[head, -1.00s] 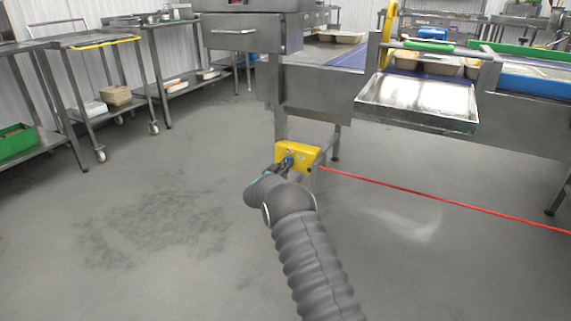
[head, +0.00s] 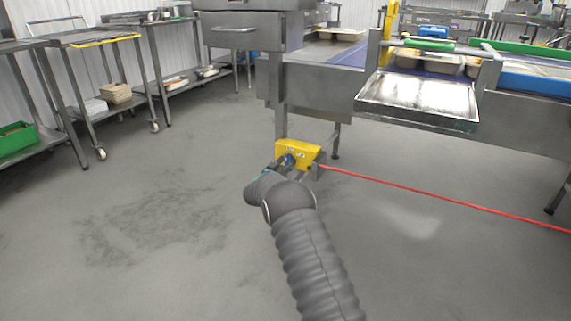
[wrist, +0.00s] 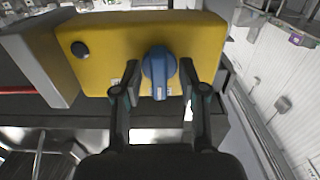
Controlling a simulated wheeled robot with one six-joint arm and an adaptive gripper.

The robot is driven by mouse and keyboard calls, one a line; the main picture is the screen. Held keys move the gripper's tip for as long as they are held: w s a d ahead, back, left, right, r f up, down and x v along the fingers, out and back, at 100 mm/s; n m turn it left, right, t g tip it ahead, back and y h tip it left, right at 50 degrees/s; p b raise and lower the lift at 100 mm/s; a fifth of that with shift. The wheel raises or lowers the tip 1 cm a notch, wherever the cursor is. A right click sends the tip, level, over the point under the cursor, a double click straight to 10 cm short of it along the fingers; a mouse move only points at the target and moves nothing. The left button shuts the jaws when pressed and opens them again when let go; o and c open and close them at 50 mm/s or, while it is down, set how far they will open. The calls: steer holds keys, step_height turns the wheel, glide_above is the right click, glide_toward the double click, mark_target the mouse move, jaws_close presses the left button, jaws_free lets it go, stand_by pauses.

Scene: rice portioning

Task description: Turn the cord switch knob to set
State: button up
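A yellow switch box (head: 311,151) is on a leg of the machine, low above the floor. It fills the top of the wrist view (wrist: 110,38). Its blue knob (wrist: 159,70) is on the near face, with the grip bar pointing down in the wrist view. The knob also shows in the head view (head: 289,159). My gripper (wrist: 160,72) is open, one finger on each side of the knob. Gaps show between fingers and knob, so it is not gripped. In the head view my gripper (head: 272,170) is just left of and below the knob.
A red cord (head: 440,203) runs right from the box. A dark round button (wrist: 79,49) is on the box face. A metal chute (head: 415,97) sticks out above right. Steel carts (head: 92,42) stand at the left; the floor between is clear.

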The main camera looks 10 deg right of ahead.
steer(key=shift+s, duration=0.1)
steer(key=v, duration=1.2)
